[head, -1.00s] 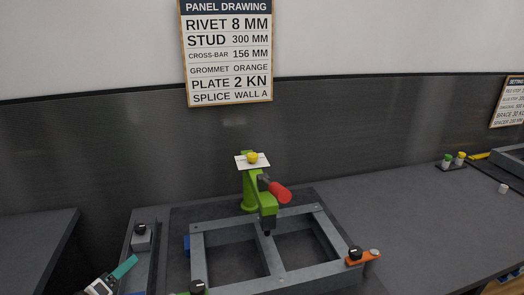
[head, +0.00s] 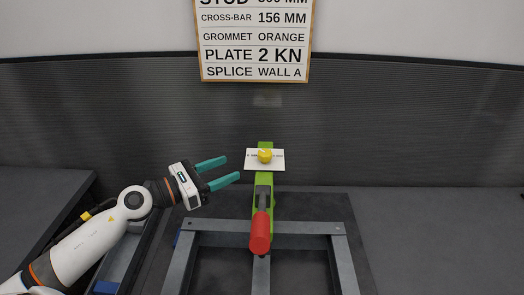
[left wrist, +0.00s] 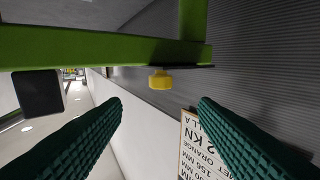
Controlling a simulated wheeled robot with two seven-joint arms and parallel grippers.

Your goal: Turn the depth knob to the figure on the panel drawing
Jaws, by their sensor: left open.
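The depth knob (head: 265,156) is a small yellow knob on a white scale card (head: 251,165) on top of the green tool (head: 266,190), which has a red handle (head: 260,232). The card's marks are too small to read. My left gripper (head: 226,171) is open and empty, to the left of the knob and apart from it. In the left wrist view the yellow knob (left wrist: 160,80) shows ahead between the two teal fingers, beside the green bar (left wrist: 100,48). The panel drawing (head: 254,45) hangs on the wall; its visible lines include cross-bar 156 mm and plate 2 kN.
A grey metal frame (head: 212,226) lies on the bench under the tool. A grey tray (head: 120,262) with a blue part (head: 104,287) stands at the left, below my left arm. The bench at the right (head: 430,235) is clear.

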